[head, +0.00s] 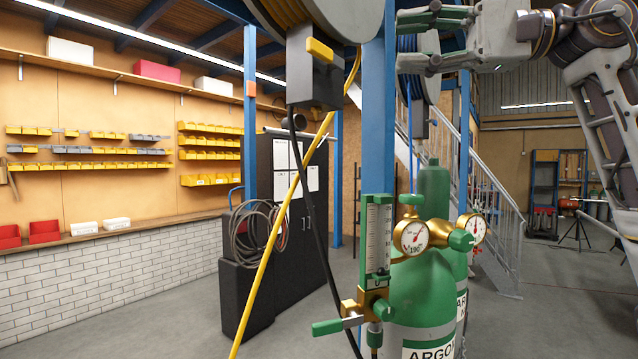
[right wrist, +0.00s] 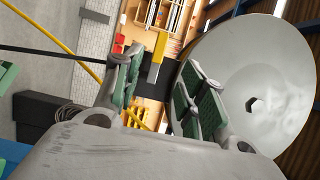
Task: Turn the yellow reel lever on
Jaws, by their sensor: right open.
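The yellow reel lever (head: 320,50) is a short yellow bar on the front of a grey box (head: 314,80) under the large grey reel (head: 345,15). It slants slightly down to the right in the head view. My right gripper (head: 408,40) is open and empty, to the right of the lever and apart from it. In the right wrist view the lever (right wrist: 160,48) shows beyond and between the green-padded fingers of the right gripper (right wrist: 160,62). I cannot tell how far the lever is from the fingertips. My left gripper is not in view.
A blue post (head: 378,120) stands just right of the box. Green argon cylinders (head: 420,290) with gauges (head: 411,237) stand below. A second reel (head: 418,75) is behind.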

